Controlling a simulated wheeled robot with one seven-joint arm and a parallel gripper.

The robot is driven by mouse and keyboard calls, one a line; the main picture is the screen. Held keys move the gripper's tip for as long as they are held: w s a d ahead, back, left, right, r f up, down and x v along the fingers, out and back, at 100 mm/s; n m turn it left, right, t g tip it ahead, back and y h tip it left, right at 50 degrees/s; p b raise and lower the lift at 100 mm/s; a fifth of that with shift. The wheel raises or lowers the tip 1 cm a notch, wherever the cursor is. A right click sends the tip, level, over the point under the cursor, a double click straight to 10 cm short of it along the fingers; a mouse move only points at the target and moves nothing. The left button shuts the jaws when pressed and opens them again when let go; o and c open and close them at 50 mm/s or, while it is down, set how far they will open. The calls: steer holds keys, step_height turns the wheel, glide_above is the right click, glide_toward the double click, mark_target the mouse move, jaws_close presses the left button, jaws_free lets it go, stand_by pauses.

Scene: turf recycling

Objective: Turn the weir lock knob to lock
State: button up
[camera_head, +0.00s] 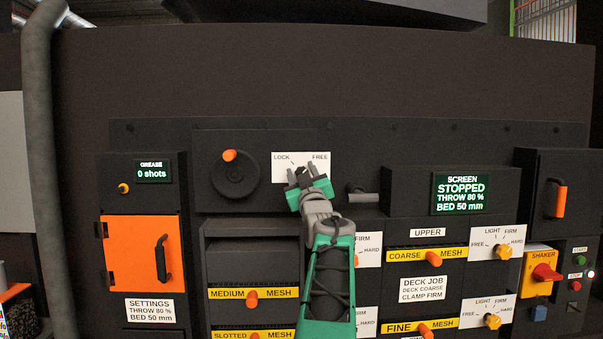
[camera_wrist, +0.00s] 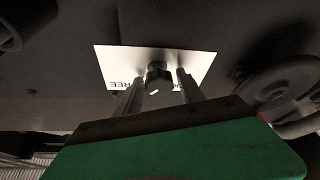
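The weir lock plate (camera_head: 301,159) is a white label on the dark panel, with LOCK at left and FREE at right. In the wrist view the plate (camera_wrist: 193,60) appears upside down, with FREE at left. The small dark weir lock knob (camera_wrist: 156,71) stands out from the plate, with a pale mark near its lower side; which word it points to is unclear. My gripper (camera_head: 301,171) is in front of the plate and hides the knob in the head view. In the wrist view my gripper (camera_wrist: 160,75) is open, one finger on each side of the knob, with gaps visible.
A round handwheel with an orange grip (camera_head: 229,156) is left of the plate. A dark lever (camera_head: 362,197) and the screen display box (camera_head: 461,194) are to the right. Mesh drawers with orange knobs (camera_head: 252,299) and clamp dials (camera_head: 503,251) lie below.

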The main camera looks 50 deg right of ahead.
jaws_close()
steer(key=shift+f+n+b, duration=0.1)
steer(key=shift+n+b, duration=0.25)
steer(key=shift+n, duration=0.15)
steer(key=n+y+b, duration=0.1)
steer(key=n+y, duration=0.1)
steer(key=n, duration=0.1)
steer(key=shift+n+t, duration=0.3)
steer(key=shift+t, duration=0.1)
steer(key=n+y, duration=0.1)
steer(key=n, duration=0.2)
steer(key=n+y, duration=0.1)
steer(key=n, duration=0.1)
steer(key=shift+n+y, duration=0.4)
steer(key=n+y+p, duration=0.1)
steer(key=n, duration=0.1)
steer(key=n+g+p, duration=0.1)
steer(key=n, duration=0.2)
steer(key=shift+n+y, duration=0.3)
steer(key=shift+y, duration=0.1)
steer(key=shift+n+g+p, duration=0.9)
steer(key=shift+n+p, duration=0.2)
steer(key=shift+n, duration=0.9)
steer(key=shift+f, duration=0.1)
steer(key=shift+y, duration=0.3)
